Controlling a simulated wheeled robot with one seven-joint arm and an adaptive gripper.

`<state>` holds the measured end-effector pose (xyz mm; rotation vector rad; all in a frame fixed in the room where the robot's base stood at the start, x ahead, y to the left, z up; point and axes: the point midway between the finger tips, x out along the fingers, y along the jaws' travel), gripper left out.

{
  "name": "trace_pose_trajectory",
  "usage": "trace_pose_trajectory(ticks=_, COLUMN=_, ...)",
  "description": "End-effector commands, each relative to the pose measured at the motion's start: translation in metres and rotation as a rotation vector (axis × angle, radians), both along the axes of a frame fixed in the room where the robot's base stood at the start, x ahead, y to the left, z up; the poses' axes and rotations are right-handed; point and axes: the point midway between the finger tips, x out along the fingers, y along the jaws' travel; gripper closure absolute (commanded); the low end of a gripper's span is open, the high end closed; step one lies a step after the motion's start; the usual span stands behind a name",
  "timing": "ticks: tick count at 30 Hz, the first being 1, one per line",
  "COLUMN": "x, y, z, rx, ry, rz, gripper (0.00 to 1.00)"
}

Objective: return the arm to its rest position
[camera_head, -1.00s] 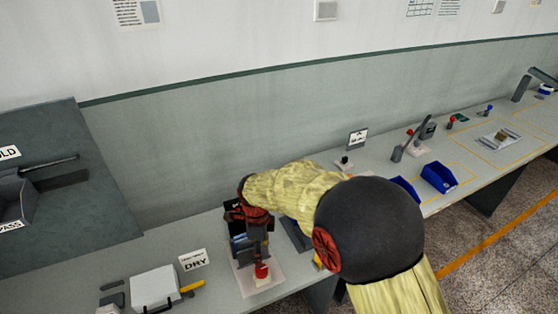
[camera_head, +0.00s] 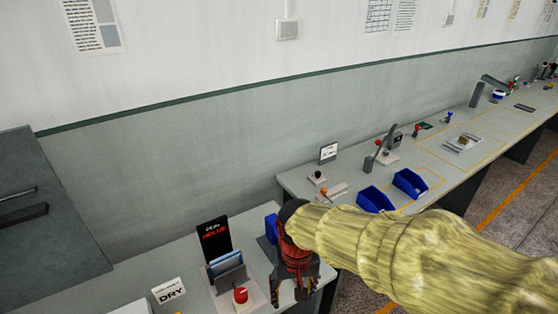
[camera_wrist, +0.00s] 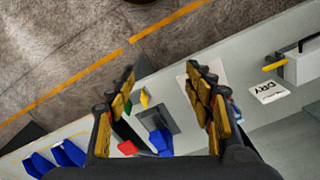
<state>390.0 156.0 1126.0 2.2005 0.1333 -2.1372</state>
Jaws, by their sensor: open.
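My gripper (camera_head: 297,290) hangs at the end of my yellow-sleeved arm, over the front edge of the near bench (camera_head: 205,225) in the head view. It is just right of the red button on its pale base. In the wrist view my gripper (camera_wrist: 165,82) has its two fingers spread wide with nothing between them. The bench surface shows well beyond the fingers, so the gripper is above it and apart from it.
Blue bins (camera_head: 375,199) sit on the far bench. A yellow line (camera_wrist: 165,22) crosses the open floor.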

Motion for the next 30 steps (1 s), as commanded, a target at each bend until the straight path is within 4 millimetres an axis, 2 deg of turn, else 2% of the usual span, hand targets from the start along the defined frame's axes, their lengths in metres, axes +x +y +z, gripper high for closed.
trace_pose_trajectory(ticks=1, x=-0.009, y=-0.017, z=0.009, rx=0.01, ry=-0.03, rz=0.032, gripper=0.47)
trace_pose_trajectory(ticks=3, x=-0.022, y=-0.038, z=0.021, rx=0.016, ry=-0.069, rz=0.081, gripper=0.47)
trace_pose_trajectory(ticks=8, x=-0.053, y=-0.08, z=0.041, rx=0.024, ry=-0.171, rz=0.118, gripper=0.47)
trace_pose_trajectory(ticks=15, x=-0.089, y=-0.129, z=0.064, rx=0.028, ry=-0.346, rz=-0.01, gripper=0.47)
trace_pose_trajectory(ticks=21, x=-0.095, y=-0.151, z=0.087, rx=0.021, ry=-0.459, rz=-0.092, gripper=0.47)
trace_pose_trajectory(ticks=30, x=-0.095, y=-0.157, z=0.088, rx=0.017, ry=-0.463, rz=-0.113, gripper=0.47)
